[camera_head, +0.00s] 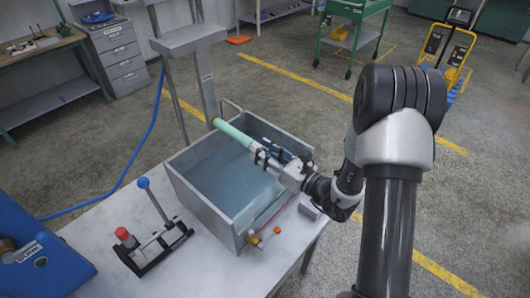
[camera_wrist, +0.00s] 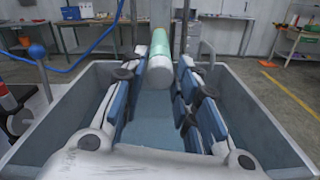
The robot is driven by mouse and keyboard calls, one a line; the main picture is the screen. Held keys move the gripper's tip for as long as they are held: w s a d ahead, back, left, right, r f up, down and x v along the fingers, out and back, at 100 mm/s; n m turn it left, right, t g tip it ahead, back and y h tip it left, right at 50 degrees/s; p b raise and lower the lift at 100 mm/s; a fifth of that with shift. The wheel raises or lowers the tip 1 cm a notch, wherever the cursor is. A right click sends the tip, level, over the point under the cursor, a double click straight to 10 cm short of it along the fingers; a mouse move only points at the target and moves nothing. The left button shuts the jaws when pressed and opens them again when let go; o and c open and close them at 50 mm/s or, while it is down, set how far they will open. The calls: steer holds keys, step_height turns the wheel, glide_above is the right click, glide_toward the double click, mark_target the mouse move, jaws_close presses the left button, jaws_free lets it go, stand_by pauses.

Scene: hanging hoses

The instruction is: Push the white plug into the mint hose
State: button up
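The mint hose (camera_head: 233,134) runs out over the grey tub from an upright post toward my gripper. In the wrist view, the hose (camera_wrist: 161,44) points at the camera, and the white plug (camera_wrist: 159,74) shows at its near end, in line with it. I cannot tell how deep the plug sits. My gripper (camera_wrist: 161,68) has its blue-padded fingers on either side of the plug and hose end, with a visible gap on both sides. In the head view, my gripper (camera_head: 262,153) is over the tub and hides the plug.
The grey tub (camera_head: 205,205) with blue liquid stands on a pale table (camera_head: 185,262) below my gripper. A blue-knobbed lever (camera_head: 152,200) and a red-topped part (camera_head: 124,236) are left of it. A small valve (camera_head: 262,238) is at the tub's near side.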

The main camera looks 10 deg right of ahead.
steer(key=o, duration=0.3)
steer(key=shift+o, duration=0.2)
steer(key=v, duration=1.2)
